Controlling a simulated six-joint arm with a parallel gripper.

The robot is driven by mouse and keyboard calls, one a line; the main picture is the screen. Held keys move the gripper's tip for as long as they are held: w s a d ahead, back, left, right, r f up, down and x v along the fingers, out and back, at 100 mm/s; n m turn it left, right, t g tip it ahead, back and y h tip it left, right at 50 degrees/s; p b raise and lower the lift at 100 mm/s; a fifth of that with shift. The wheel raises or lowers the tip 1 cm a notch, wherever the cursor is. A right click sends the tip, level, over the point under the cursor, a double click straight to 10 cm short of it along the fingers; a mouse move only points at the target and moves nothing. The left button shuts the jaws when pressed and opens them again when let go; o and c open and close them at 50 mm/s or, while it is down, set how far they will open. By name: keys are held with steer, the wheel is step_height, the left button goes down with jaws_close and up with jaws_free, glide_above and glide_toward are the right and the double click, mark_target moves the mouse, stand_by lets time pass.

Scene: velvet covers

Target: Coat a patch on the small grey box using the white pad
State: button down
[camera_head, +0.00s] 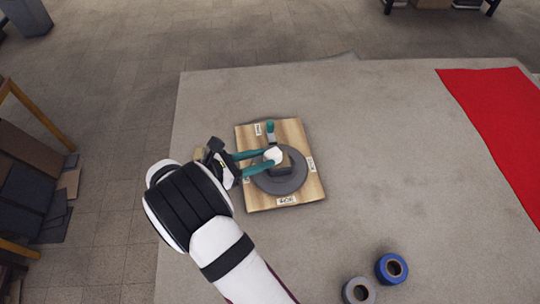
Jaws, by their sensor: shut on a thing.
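My gripper (268,159) reaches in from the left with two teal fingers. They are shut on the white pad (273,154), a small pale lump at their tips. The small grey box (285,167) sits on a dark round disc (278,184), just beside and below the pad in the picture. The pad and fingers hide part of the box. From this view I cannot tell whether the pad touches the box, and no coated patch can be made out.
The disc lies on a wooden board (304,194) with small labels on its edges. A small teal and grey item (271,131) stands near the board's far edge. A blue roll (391,268) and a grey roll (357,290) lie at the front. The grey surface rightward is clear up to red cloth (497,112).

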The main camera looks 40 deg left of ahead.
steer(key=shift+s+a, duration=0.35)
steer(key=shift+s, duration=0.1)
steer(key=shift+w+d, duration=2.05)
steer(key=shift+w, duration=0.3)
steer(key=shift+w+r, duration=0.15)
steer(key=shift+r, duration=0.05)
step_height(320, 180, up, 8)
steer(key=shift+f, duration=0.2)
